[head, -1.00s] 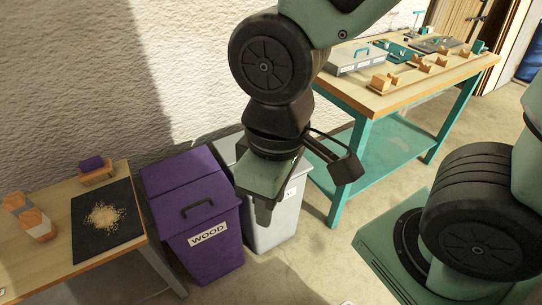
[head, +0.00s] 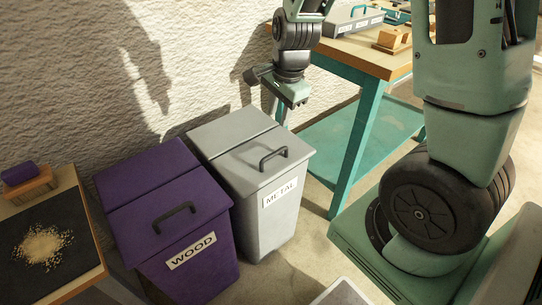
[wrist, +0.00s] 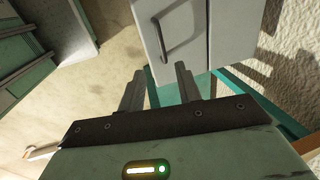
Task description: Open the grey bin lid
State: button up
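The grey bin (head: 280,230) with the METAL label stands right of the purple bin in the head view. Its grey lid (head: 232,152) looks shut and has a dark bar handle (head: 273,158) near the front edge. The lid (wrist: 188,45) and handle (wrist: 163,38) also show at the top of the wrist view. My gripper (head: 283,110) points down above and beyond the lid's right edge, apart from the handle. In the wrist view my gripper (wrist: 161,75) has its two fingers apart with nothing between them.
The purple WOOD bin (head: 170,220) stands close on the left, its lid shut. A teal-legged workbench (head: 355,140) with a grey case and wooden blocks is close on the right. A low table (head: 70,190) is at the left. The wall is behind the bins.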

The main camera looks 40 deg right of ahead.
aim_at(270, 155)
jog(key=w+f+b, duration=0.1)
jog(key=f, duration=0.4)
jog(key=w+f+b, duration=0.1)
jog(key=f+b, duration=0.1)
jog(key=f, duration=0.3)
jog(key=w+f+b, duration=0.1)
jog(key=f, duration=0.4)
jog(key=shift+a+f, duration=0.1)
jog(key=shift+f, duration=0.15)
grip_shut()
